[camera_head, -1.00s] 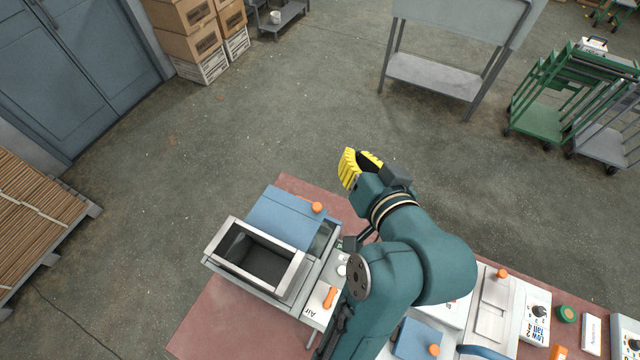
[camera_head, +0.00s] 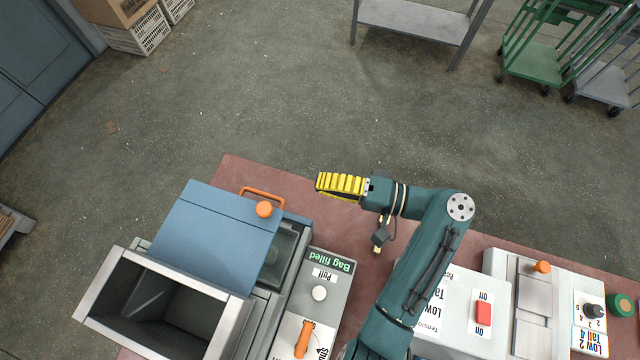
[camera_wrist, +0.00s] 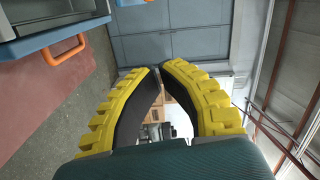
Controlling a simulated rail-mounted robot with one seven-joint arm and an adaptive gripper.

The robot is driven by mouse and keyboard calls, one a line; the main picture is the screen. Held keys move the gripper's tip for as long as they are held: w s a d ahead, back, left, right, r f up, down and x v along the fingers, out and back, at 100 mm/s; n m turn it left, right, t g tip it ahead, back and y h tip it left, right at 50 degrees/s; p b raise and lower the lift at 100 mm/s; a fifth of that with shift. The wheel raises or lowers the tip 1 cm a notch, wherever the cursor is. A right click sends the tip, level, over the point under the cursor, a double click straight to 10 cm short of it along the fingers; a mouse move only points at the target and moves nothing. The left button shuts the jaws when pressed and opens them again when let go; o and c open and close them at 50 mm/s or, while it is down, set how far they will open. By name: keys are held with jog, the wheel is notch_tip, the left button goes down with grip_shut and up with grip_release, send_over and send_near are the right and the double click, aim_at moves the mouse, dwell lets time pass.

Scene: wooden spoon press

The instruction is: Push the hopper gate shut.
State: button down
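The hopper (camera_head: 100,300) is a grey metal box at the lower left in the head view, with an open dark inside. A flat blue plate (camera_head: 205,230) with an orange ball knob (camera_head: 264,209) lies beside its mouth. An orange loop handle (camera_head: 262,195) sticks out past the plate's far edge. In the wrist view the handle (camera_wrist: 68,48) is fixed to a blue edge at the upper left. I cannot tell which blue part is the gate.
A grey control panel with a white knob (camera_head: 319,293) and orange lever (camera_head: 303,341) stands right of the hopper. White boxes with a red switch (camera_head: 483,313) stand further right on the reddish table (camera_head: 235,172). Open concrete floor (camera_head: 270,90) lies beyond.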

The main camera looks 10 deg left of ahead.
jog(key=s+a, duration=0.3)
jog(key=a, duration=0.5)
jog(key=shift+f+p, duration=0.4)
jog(key=shift+a, duration=0.1)
